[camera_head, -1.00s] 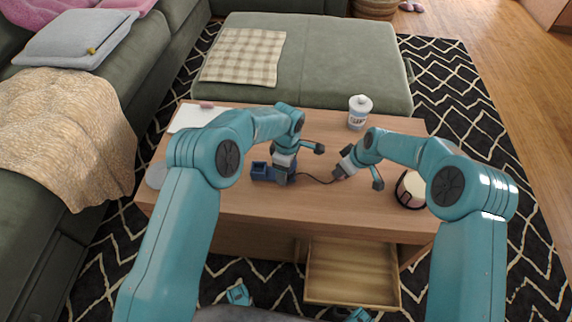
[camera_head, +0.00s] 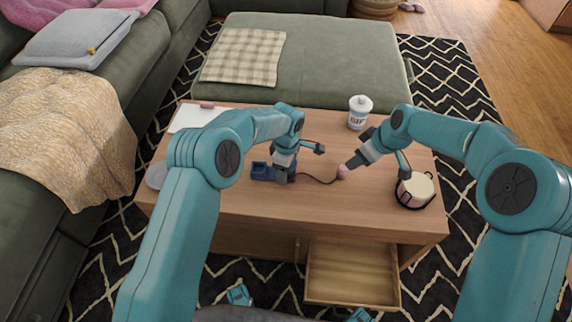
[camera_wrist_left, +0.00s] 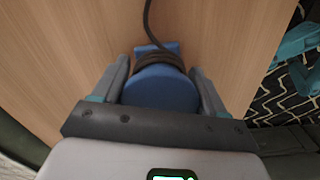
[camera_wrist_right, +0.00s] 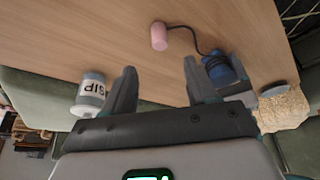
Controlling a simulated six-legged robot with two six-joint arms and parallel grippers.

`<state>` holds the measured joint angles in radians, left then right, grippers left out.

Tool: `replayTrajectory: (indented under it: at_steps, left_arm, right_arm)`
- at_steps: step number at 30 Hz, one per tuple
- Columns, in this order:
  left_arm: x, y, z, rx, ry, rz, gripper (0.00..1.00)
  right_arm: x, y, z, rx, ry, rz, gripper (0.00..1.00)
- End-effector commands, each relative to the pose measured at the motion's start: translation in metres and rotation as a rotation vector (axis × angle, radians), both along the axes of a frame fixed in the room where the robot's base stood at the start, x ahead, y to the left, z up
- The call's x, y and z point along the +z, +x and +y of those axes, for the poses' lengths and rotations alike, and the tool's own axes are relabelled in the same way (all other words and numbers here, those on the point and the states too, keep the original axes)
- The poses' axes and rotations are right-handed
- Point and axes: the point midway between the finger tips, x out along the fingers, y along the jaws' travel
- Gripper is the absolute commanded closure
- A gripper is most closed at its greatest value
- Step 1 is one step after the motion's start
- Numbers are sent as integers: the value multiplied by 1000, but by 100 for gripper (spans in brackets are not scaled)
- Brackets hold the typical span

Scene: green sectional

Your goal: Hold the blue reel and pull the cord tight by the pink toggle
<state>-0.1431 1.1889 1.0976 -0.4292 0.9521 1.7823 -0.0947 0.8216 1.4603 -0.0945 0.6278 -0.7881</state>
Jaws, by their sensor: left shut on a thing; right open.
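The blue reel (camera_wrist_left: 162,88) stands between the fingers of my left gripper (camera_wrist_left: 160,85), which is shut on it. In the head view the reel is mostly hidden behind my left gripper (camera_head: 285,178). The dark cord (camera_head: 318,180) is wound on the reel and runs right in a slack curve to the pink toggle (camera_head: 342,172). The toggle rests on the table and also shows in the right wrist view (camera_wrist_right: 159,36). My right gripper (camera_head: 352,165) is open and empty, just right of and behind the toggle. The toggle lies beyond its fingertips (camera_wrist_right: 160,70) in the right wrist view.
A blue box-like piece (camera_head: 260,170) sits left of the reel. A round cream-topped container (camera_head: 414,190) is near my right forearm. An open drawer (camera_head: 352,275) juts out in front.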

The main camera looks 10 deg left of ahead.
Motion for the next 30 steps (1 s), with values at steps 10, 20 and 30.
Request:
replayTrajectory:
  at_steps: [10,20,30]
  left_arm:
    - [0,0,0,0,0,0,60]
    - [0,0,0,0,0,0,0]
    - [50,1,0,0,0,-5,0]
  right_arm:
    - [11,-3,-3,1,0,2,43]
    - [10,-3,-3,0,0,1,43]
    - [10,-3,-3,0,0,1,43]
